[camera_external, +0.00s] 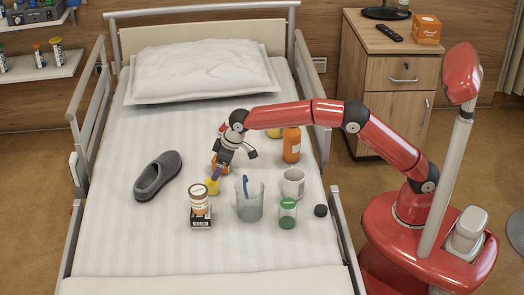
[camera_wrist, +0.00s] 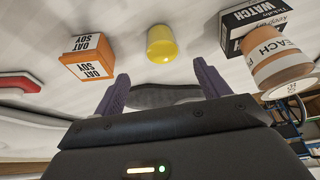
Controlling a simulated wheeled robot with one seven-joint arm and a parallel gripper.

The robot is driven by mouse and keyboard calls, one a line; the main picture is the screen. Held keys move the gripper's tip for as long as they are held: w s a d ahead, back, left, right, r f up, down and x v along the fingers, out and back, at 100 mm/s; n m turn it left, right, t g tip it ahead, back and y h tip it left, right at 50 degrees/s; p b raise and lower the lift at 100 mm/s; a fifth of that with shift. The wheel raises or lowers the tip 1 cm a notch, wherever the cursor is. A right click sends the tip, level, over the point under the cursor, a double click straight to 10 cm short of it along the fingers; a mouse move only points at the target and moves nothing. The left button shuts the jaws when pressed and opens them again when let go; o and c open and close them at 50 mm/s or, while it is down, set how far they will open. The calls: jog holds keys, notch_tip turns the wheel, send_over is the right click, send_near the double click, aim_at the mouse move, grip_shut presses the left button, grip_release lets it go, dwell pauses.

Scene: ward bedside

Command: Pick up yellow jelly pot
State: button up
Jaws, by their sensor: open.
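The yellow jelly pot (camera_wrist: 161,44) is a small, plain yellow cylinder on the bed. In the wrist view it is just beyond my purple fingertips, centred between them and not touching either. In the external view the yellow pot (camera_external: 213,188) is right below my gripper (camera_external: 214,175), which points down at it and partly covers it. My gripper (camera_wrist: 160,72) is open, with nothing between its fingers.
An orange-and-white oat soy carton (camera_wrist: 88,62) is close on one side. A peach pot (camera_wrist: 280,68) and a black watch box (camera_wrist: 250,28) are on the other.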

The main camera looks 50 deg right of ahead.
aim_at(212, 186)
jog(key=x, duration=0.7)
jog(key=shift+s+a+f+p, duration=0.1)
jog(key=shift+a+f+p, duration=0.1)
jog(key=shift+a+p, duration=0.15)
jog(key=shift+d, duration=0.1)
jog(key=c, duration=1)
